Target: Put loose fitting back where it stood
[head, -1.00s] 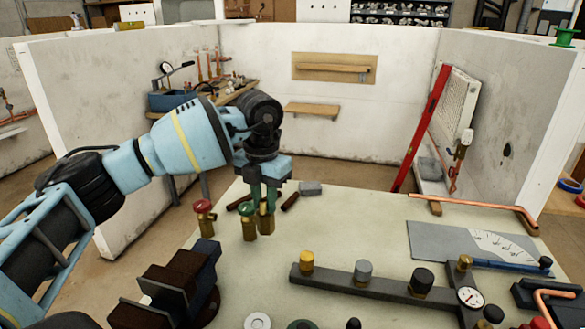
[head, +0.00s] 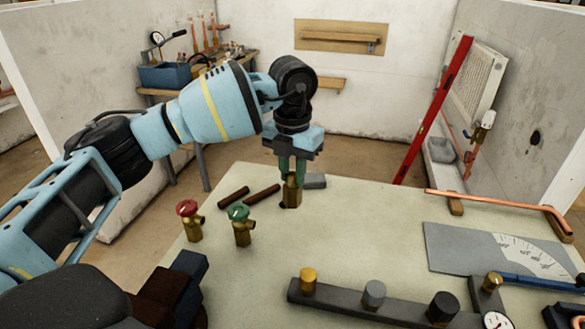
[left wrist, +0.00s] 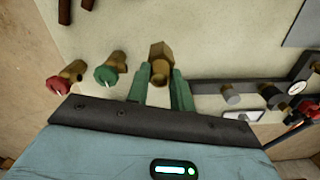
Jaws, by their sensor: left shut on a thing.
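A brass fitting (head: 291,195) is held between the green fingers of my left gripper (head: 291,176), over the far part of the pale worktable (head: 340,235). In the left wrist view the fitting (left wrist: 160,55) sits between the fingertips (left wrist: 160,85); the gripper is shut on it. I cannot tell whether its base touches the table. A brass valve with a green cap (head: 240,226) stands to its left and nearer. A similar valve with a red cap (head: 188,221) stands further left. My right gripper is not in view.
A dark bar with several knobs (head: 375,297) lies nearer right. A grey plate with a dial (head: 480,252) and a copper pipe (head: 495,200) lie at right. The table's middle is clear.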

